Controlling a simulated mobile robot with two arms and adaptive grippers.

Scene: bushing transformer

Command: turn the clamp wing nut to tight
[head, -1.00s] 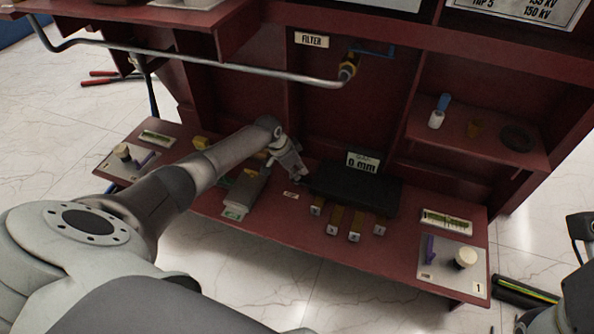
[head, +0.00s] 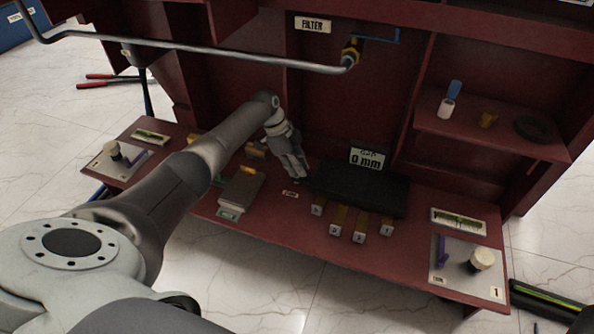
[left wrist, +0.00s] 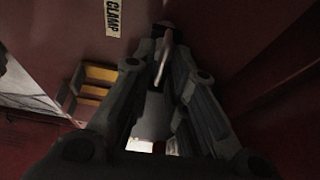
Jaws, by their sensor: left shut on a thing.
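My left gripper (head: 296,177) is low at the back of the red bench, just left of the black block with the 0 mm display. In the left wrist view its fingers (left wrist: 163,62) are closed around a narrow, pale brownish piece (left wrist: 165,50), which looks like the clamp wing nut. The fingers hide most of it, and its turn angle cannot be read. The CLAMP label (left wrist: 112,17) is up and left of the fingertips. In the head view the wing nut is hidden behind the gripper. My right gripper is not clearly in view.
The black block (head: 360,188) with its 0 mm display (head: 366,160) stands close to the right of the gripper. A grey box (head: 241,192) lies to the left. A metal pipe (head: 220,52) crosses above my arm. Yellow pieces (left wrist: 97,88) sit left of the fingers.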

